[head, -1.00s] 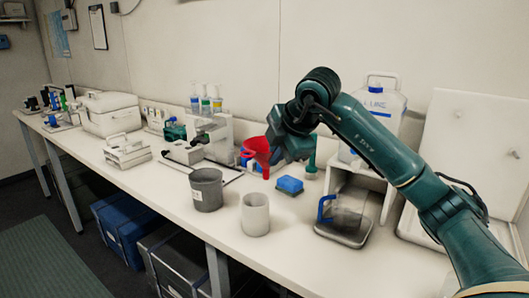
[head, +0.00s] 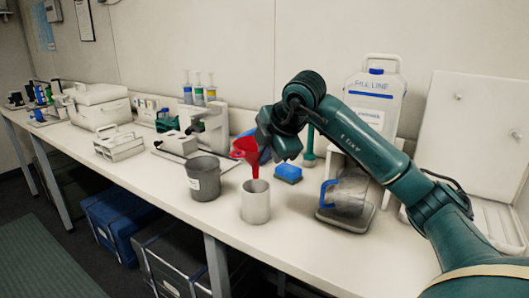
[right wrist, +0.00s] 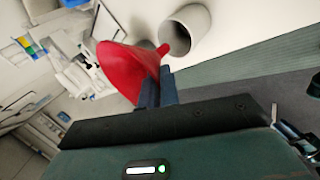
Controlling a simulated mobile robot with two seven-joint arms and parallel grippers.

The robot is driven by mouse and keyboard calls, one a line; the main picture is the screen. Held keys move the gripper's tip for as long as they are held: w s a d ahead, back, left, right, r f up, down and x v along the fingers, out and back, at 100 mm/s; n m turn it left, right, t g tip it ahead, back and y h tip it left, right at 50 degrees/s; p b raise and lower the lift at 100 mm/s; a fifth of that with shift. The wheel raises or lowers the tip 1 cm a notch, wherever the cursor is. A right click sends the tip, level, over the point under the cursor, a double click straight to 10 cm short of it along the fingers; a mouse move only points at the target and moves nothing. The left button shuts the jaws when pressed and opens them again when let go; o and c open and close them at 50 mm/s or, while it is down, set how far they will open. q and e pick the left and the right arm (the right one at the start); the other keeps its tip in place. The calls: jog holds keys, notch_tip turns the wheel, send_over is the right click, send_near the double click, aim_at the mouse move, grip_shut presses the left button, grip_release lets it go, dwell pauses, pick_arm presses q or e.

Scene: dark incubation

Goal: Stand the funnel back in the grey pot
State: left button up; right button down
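My right gripper (head: 262,156) is shut on the red funnel (head: 245,148), which is tilted with its wide mouth to the left and its spout pointing down. In the head view the spout tip shows just above the rim of the light grey pot (head: 256,205). The right wrist view shows the funnel (right wrist: 118,65) by the fingers (right wrist: 157,88), its spout tip by the opening of a light-coloured pot (right wrist: 198,30). Whether the tip is inside the rim is unclear. A darker grey pot (head: 204,182) with a white label stands to the left. My left gripper is not in view.
A blue sponge-like block (head: 288,173) lies right of the light pot. A clear jug with a blue handle (head: 346,190) stands further right. A white microscope-like device (head: 212,130) and bottles are behind. The bench's front edge (head: 230,233) is close to both pots.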

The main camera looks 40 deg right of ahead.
pick_arm(q)
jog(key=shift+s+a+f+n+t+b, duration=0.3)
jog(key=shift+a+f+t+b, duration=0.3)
jog(key=shift+b, duration=2.2)
pick_arm(e)
notch_tip(320, 180, down, 7)
jog(key=shift+f, duration=0.15)
jog(key=c, duration=2.1)
grip_release()
jog(key=o, duration=0.5)
jog(key=shift+c, duration=0.2)
jog(key=shift+o, duration=0.4)
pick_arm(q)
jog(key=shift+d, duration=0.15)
pick_arm(e)
jog(key=shift+a+f, duration=0.1)
jog(key=shift+f, duration=0.05)
jog(key=shift+c, duration=0.4)
